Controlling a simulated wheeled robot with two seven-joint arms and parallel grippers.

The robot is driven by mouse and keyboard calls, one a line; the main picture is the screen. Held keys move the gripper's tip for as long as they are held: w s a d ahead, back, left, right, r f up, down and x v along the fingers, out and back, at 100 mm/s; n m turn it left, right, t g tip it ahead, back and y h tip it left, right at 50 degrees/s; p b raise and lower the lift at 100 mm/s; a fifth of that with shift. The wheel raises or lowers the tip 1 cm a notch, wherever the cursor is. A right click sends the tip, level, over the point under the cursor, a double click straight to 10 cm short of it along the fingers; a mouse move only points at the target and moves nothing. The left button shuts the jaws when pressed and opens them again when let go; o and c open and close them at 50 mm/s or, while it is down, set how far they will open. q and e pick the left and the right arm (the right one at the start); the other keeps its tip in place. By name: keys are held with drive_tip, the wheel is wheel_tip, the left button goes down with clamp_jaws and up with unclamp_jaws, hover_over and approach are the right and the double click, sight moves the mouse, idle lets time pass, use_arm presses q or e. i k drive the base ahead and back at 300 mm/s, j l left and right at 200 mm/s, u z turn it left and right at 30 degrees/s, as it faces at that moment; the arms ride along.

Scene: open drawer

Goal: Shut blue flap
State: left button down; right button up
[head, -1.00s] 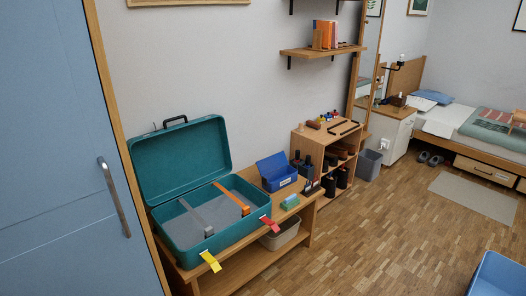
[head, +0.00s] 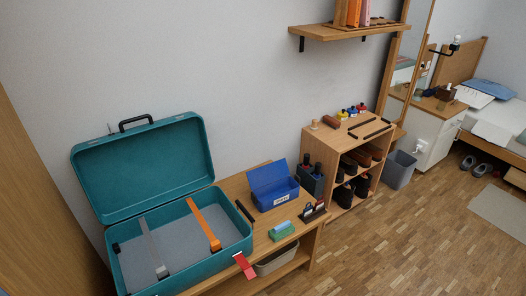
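A small blue box (head: 276,197) stands on the wooden bench, right of the teal suitcase. Its blue flap (head: 269,174) is raised at the back and leans against or close to the wall. A small pale label is on the box's front. The inside of the box is only partly visible. Neither of my grippers shows in the head view.
The open teal suitcase (head: 180,257) takes up the left of the bench (head: 238,187). A green and blue block (head: 281,231), a dark rack (head: 313,211) and dark bottles (head: 311,178) stand near the box. A shoe shelf (head: 331,138) is further right.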

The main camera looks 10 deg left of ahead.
sight(258, 178)
drive_tip(key=i+l+u, duration=0.1)
drive_tip(key=i+l, duration=0.45)
drive_tip(key=i, duration=0.15)
drive_tip(key=i+l, duration=0.6)
drive_tip(key=i+j+u, duration=0.05)
drive_tip(key=i, duration=0.05)
